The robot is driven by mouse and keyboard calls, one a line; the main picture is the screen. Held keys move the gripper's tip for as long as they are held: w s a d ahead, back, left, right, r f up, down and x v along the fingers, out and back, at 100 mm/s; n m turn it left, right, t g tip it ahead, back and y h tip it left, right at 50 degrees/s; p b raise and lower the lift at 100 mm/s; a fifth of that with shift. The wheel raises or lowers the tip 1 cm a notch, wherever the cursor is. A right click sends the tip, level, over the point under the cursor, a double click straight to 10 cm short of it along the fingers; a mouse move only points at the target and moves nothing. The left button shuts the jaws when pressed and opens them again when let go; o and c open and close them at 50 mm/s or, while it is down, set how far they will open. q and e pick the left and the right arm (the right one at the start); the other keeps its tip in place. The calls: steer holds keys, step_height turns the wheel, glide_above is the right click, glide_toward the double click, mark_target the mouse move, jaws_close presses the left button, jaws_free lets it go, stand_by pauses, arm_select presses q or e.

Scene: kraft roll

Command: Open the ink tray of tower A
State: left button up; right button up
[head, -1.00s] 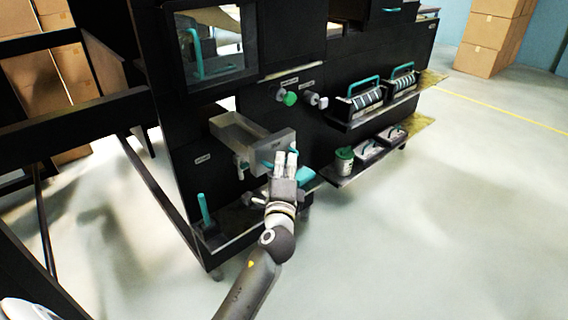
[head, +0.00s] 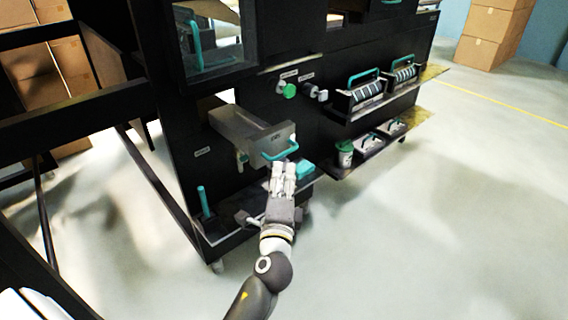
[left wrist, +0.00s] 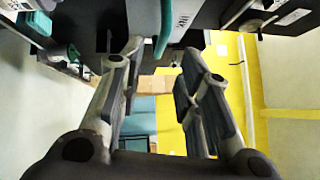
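The grey ink tray (head: 235,128) sticks out of the black front of the press tower, drawn well out. Its front plate carries a teal bow handle (head: 279,155). My left gripper (head: 284,166) is just below and in front of that handle, apart from it. In the left wrist view my left gripper (left wrist: 163,58) has its fingers spread with nothing between them. The teal handle (left wrist: 165,28) hangs above the gap between the fingertips, and the tray front (left wrist: 185,18) shows beside it. My right gripper is not in view.
A green button (head: 289,90) and a grey knob (head: 322,96) sit above the tray. A lower ledge holds a teal upright handle (head: 203,201) and a teal block (head: 305,171). Shelves to the right carry handled rollers (head: 360,98) and a green-lidded can (head: 345,154). The floor in front is clear.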

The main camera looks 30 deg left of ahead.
arm_select(q)
steer(key=v, duration=0.5)
steer(key=shift+w, duration=0.1)
stand_by(0.3)
